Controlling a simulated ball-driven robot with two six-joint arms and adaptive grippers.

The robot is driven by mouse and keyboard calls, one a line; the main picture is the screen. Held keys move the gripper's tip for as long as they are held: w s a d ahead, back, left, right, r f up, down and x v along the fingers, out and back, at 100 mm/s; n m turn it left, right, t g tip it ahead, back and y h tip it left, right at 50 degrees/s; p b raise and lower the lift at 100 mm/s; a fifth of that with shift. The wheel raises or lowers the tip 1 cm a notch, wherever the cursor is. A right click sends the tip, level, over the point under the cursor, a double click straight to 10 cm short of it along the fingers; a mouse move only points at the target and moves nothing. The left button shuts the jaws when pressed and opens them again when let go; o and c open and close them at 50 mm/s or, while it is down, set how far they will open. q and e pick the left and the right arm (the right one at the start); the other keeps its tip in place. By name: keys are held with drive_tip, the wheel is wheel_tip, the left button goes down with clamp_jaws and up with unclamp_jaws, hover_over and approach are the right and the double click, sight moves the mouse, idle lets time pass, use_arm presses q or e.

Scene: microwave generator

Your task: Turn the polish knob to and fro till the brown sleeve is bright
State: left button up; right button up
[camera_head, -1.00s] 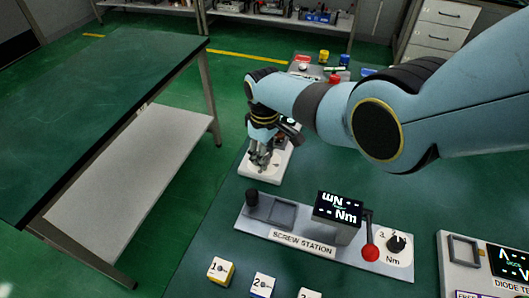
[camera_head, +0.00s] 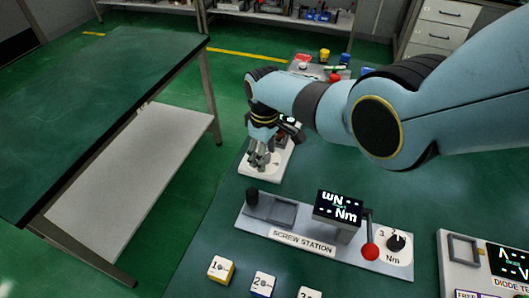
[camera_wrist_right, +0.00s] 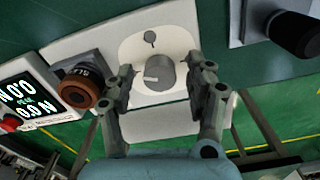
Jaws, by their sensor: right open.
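The polish knob (camera_wrist_right: 158,73) is a grey round knob with a white mark, on a white plate in the right wrist view. The brown sleeve (camera_wrist_right: 82,86) is a brown-and-black cylinder left of the knob, beside a lit display. My right gripper (camera_wrist_right: 160,80) is open, with one finger on each side of the knob. Whether the fingers touch the knob I cannot tell. In the head view my right gripper (camera_head: 260,161) points down over the white plate (camera_head: 272,177), and the gripper and arm hide the knob. My left gripper is not in view.
The screw station (camera_head: 300,241) with its display, red-tipped lever (camera_head: 369,251) and dial (camera_head: 395,243) stands in front of the arm. Numbered blocks (camera_head: 221,269) lie at the near edge. A diode tester (camera_head: 465,251) is at the right. Bare table lies right of the gripper.

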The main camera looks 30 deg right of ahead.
drive_tip(key=shift+r, duration=0.1)
wheel_tip(320, 180, up, 12)
idle(0.5)
wheel_tip(320, 180, down, 3)
drive_tip(key=b, duration=0.5)
wheel_tip(320, 180, down, 9)
drive_tip(key=shift+f+b, duration=0.1)
drive_tip(key=shift+b, duration=0.45)
drive_tip(key=shift+c, duration=0.4)
